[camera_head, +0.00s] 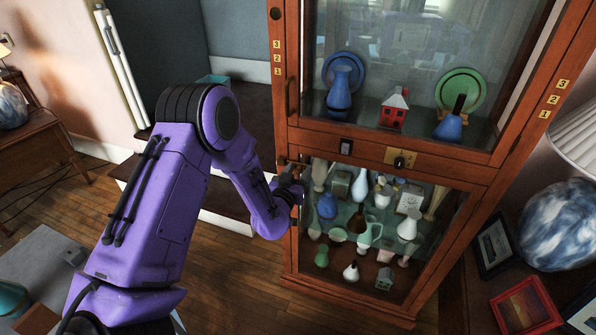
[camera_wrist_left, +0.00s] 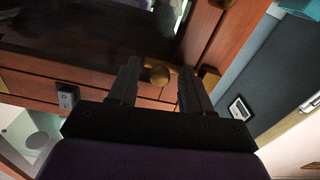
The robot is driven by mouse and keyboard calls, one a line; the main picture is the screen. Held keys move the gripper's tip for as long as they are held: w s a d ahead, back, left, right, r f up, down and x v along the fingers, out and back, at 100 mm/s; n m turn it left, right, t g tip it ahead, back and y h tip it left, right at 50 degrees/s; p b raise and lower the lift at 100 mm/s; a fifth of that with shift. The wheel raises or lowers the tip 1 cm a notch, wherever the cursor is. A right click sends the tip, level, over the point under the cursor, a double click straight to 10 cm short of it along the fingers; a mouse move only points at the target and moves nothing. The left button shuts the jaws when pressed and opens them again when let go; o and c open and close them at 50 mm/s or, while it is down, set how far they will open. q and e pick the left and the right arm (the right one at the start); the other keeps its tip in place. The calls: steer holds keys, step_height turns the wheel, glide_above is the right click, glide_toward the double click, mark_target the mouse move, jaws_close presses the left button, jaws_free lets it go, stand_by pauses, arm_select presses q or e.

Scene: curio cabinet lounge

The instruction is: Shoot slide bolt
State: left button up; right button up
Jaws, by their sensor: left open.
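The slide bolt's brass knob (camera_wrist_left: 159,76) shows in the left wrist view, at the front of the wooden cabinet (camera_head: 384,157). My left gripper (camera_wrist_left: 160,70) is open, with one dark finger on each side of the knob and visible space on both sides. I cannot tell how deep the knob sits between the fingers. In the head view, my left gripper (camera_head: 294,184) is at the cabinet's left post, beside the lower glass door, and it hides most of the bolt. My right gripper is in neither view.
The lower door (camera_head: 345,262) covers shelves of vases and small ornaments. A dark switch (camera_head: 346,147) and a brass lock plate (camera_head: 402,158) sit on the rail above it. Wooden floor (camera_head: 245,285) is open at left.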

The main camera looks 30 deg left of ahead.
arm_select(q)
jaws_close()
steer(key=shift+s+a, duration=0.15)
steer(key=shift+a, duration=0.4)
steer(key=shift+s+a, duration=0.15)
steer(key=shift+a, duration=0.4)
jaws_free()
